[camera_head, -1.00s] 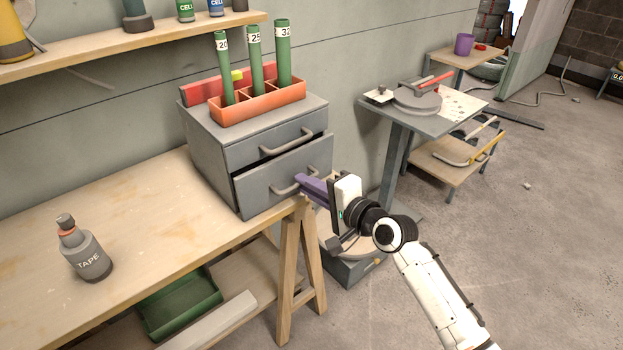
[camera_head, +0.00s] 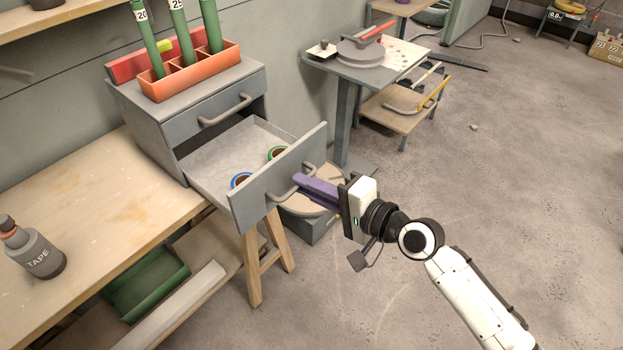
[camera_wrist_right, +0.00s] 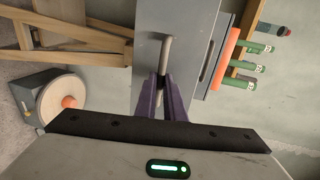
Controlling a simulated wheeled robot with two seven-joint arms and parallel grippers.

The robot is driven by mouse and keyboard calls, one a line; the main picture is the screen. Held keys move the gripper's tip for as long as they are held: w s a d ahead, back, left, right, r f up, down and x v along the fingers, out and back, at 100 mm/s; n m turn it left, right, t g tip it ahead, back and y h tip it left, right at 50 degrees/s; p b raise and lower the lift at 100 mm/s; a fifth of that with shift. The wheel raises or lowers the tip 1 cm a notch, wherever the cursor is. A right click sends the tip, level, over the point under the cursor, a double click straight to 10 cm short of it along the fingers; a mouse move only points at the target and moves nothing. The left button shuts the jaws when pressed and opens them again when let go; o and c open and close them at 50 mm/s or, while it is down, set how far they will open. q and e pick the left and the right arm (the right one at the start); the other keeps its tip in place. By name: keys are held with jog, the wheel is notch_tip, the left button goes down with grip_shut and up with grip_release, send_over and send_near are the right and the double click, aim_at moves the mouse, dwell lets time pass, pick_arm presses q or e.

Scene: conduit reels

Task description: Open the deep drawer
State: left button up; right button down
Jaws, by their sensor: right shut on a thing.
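The grey drawer cabinet (camera_head: 150,122) stands on the wooden workbench. Its lower, deep drawer (camera_head: 248,207) is pulled well out, past the bench's end. Inside it I see a blue-rimmed roll (camera_head: 241,180) and a green-rimmed roll (camera_head: 277,153). My right gripper (camera_head: 300,184) has purple fingers shut on the deep drawer's handle (camera_head: 284,194); the handle also shows between the fingers in the right wrist view (camera_wrist_right: 165,55). The upper drawer (camera_head: 190,128) is shut. My left gripper is not in view.
An orange holder (camera_head: 195,75) with green tubes stands on the cabinet. A tape bottle (camera_head: 38,252) stands on the bench (camera_head: 95,200). A grey side table (camera_head: 335,70) stands behind the drawer.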

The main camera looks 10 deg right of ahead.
jog(key=c, duration=1.8)
grip_release()
jog(key=shift+c, duration=0.2)
jog(key=shift+s, duration=0.15)
jog(key=v, duration=1)
jog(key=shift+b, duration=0.4)
jog(key=shift+d, duration=0.1)
